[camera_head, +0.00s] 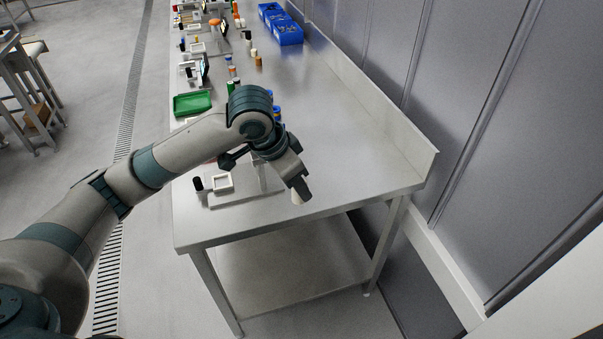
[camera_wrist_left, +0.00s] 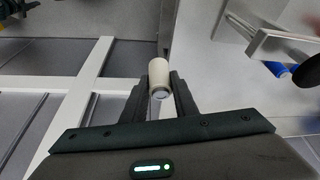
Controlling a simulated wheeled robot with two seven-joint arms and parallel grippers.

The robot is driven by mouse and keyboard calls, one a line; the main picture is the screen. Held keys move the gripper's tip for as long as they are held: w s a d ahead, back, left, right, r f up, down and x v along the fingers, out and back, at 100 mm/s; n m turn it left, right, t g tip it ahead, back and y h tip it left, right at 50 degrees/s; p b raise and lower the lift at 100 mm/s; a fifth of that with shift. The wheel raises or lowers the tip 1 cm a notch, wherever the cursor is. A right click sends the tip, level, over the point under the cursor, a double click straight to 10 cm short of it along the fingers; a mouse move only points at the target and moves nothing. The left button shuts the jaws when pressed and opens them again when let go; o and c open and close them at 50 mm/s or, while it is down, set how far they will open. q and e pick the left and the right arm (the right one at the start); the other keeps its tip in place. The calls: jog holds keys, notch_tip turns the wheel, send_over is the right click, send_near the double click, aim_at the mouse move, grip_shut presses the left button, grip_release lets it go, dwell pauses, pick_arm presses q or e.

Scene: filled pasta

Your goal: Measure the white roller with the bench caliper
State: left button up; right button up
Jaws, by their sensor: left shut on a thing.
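The white roller (camera_head: 297,197) is gripped by my left gripper (camera_head: 298,184) over the near end of the steel bench, at its front edge. In the left wrist view the pale roller (camera_wrist_left: 158,70) stands between both fingers of the gripper (camera_wrist_left: 160,88), with its round end toward the camera. A metal upright (camera_head: 262,178) beside my wrist may be part of the bench caliper; my arm hides much of it. A metal piece (camera_wrist_left: 283,44) at the right of the left wrist view may be the same thing. My right gripper is not in view.
A small white square tray (camera_head: 223,182) and a black cylinder (camera_head: 198,184) stand left of my gripper. A green tray (camera_head: 192,103), several small cylinders and blue bins (camera_head: 287,33) stand farther back. The bench's right side is clear up to its raised edge.

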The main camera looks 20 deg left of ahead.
pick_arm(q)
jog(key=s+a+f+n+y+b, duration=0.1)
jog(key=s+f+n+b, duration=0.1)
jog(key=f, duration=0.6)
jog(key=s+a+f+n+t+y+b, duration=0.1)
jog(key=s+f+n+b, duration=0.1)
jog(key=f+n+b, duration=0.2)
notch_tip(320, 180, down, 4)
jog(key=shift+r+n+y, duration=0.1)
jog(key=shift+n+y, duration=0.2)
jog(key=shift+n, duration=0.7)
jog(key=shift+s+a, duration=0.1)
jog(key=shift+a, duration=0.05)
